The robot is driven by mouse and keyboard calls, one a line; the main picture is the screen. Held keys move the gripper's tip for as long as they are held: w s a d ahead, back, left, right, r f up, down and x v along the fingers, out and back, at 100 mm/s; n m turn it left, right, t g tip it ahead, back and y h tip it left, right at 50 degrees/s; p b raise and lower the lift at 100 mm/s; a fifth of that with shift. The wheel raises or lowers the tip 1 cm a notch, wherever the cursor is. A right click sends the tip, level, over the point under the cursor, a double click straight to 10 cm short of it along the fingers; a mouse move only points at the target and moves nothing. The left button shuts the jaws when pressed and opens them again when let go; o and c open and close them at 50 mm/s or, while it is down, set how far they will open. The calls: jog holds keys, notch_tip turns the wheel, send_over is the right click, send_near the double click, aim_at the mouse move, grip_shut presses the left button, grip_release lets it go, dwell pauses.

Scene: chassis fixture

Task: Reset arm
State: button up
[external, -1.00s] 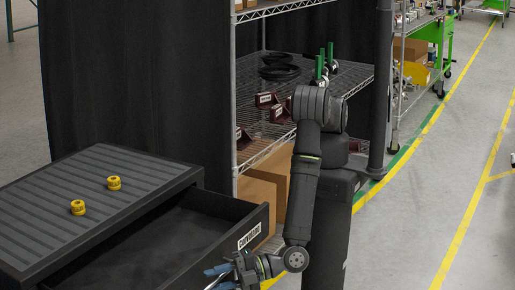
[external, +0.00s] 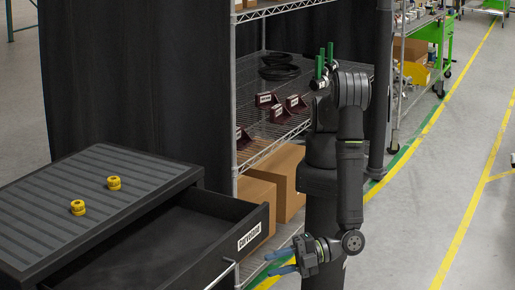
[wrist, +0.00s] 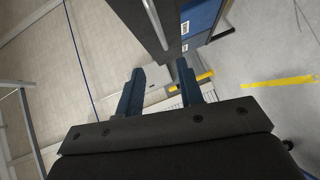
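My gripper (external: 285,262) is at the lower middle of the external view, right of the open drawer (external: 215,250) and clear of its front. Its two blue fingers point left. In the wrist view the fingers of my gripper (wrist: 160,88) stand apart with nothing held between them. My arm rises from the gripper to the shoulder in front of the wire shelf.
The black cabinet (external: 60,175) has two yellow knobs, one nearer (external: 77,207) and one farther (external: 114,183), on its ribbed top. A wire shelf (external: 262,150) holds several dark red parts and cardboard boxes (external: 278,180). Open floor (external: 430,200) lies to the right.

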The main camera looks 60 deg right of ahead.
aim_at(221, 278)
jog(key=shift+s+d+r, duration=0.1)
jog(key=shift+s+d, duration=0.35)
jog(key=shift+d, duration=0.05)
jog(key=x, duration=1.7)
jog(key=shift+w, duration=0.15)
jog(key=shift+w+a, duration=0.1)
jog(key=shift+w, duration=0.05)
jog(key=v, duration=1.7)
jog(key=shift+s, duration=0.3)
